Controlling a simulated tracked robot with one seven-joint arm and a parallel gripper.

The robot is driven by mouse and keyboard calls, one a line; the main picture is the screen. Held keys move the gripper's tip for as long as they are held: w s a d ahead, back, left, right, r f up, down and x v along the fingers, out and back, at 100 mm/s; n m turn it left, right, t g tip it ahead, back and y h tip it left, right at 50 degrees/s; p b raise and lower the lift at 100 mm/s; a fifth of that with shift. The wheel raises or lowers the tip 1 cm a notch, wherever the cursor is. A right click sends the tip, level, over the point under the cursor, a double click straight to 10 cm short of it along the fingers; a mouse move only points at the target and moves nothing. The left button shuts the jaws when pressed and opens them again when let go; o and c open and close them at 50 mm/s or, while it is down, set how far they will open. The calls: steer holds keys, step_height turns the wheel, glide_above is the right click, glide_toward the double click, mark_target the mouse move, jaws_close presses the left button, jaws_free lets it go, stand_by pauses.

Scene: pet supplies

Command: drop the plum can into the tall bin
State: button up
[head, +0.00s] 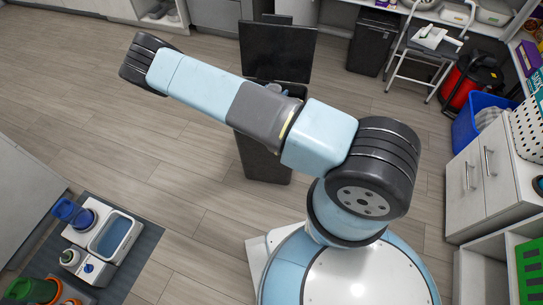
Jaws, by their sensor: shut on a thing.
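A tall dark bin (262,160) stands on the floor near the middle of the head view. Its black lid (279,50) is raised behind it. My arm crosses in front of the bin and hides much of its mouth. Small light-blue and dark parts show at the mouth behind my arm, too covered to identify. I cannot make out my gripper; it is hidden behind my arm or outside the picture. I cannot make out the plum can either.
Another dark bin (373,42) stands at the back beside a folding step stool (425,50). A red canister (470,80) and a blue basket (468,122) are at right, above white drawers (482,175). A mat (140,262) with feeding items lies lower left. The floor left of the bin is clear.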

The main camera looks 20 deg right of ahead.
steer(key=shift+f, duration=0.9)
steer(key=o, duration=1.4)
steer(key=shift+c, duration=0.2)
steer(key=shift+r, duration=0.1)
